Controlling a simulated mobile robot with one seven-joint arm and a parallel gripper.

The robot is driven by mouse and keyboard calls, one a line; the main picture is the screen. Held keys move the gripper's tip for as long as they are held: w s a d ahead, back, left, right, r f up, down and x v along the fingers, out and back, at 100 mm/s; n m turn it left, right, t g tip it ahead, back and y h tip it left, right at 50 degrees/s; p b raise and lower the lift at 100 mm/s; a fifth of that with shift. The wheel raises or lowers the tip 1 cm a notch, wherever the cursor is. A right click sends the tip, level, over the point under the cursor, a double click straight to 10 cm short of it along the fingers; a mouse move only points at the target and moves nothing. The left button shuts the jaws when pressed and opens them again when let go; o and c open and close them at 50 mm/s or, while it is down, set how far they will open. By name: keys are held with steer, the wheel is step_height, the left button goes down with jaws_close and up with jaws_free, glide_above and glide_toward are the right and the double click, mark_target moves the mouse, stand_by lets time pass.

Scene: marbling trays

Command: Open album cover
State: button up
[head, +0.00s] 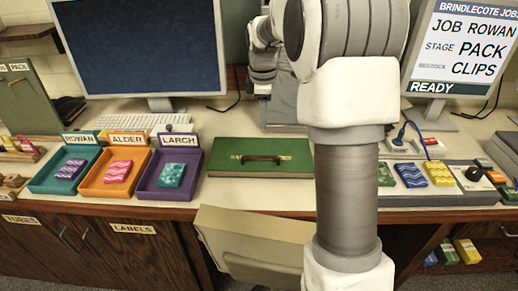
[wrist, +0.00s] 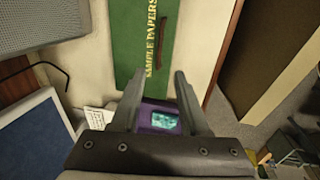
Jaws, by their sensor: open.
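The green album (head: 262,145) lies flat and closed on the desk, right of the colored trays. A dark bar handle (head: 262,159) runs along its cover near the front edge. In the wrist view the album (wrist: 135,45) is at the top, lettered "SAMPLE PAPERS", with its handle (wrist: 166,40) along the right side. My gripper (wrist: 156,78) is open, with nothing between its fingers. In the head view my arm fills the middle right and I cannot make out the fingers.
Rowan (head: 42,183), Alder (head: 90,188) and Larch (head: 150,182) trays each hold a packet, left of the album. A keyboard (head: 140,122) and monitor (head: 145,50) stand behind. A chair (head: 250,240) is in front of the desk. Grey racks with packets (head: 455,190) lie at the right.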

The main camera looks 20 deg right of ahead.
mark_target(263, 158)
steer(key=w+f, duration=0.1)
steer(key=f, duration=0.4)
steer(key=w+f, duration=0.1)
steer(key=f, duration=0.4)
steer(key=w+d+f, duration=0.1)
steer(key=f, duration=0.5)
steer(key=shift+d+b, duration=0.1)
steer(key=shift+b, duration=0.25)
steer(key=shift+c, duration=0.3)
jaws_close()
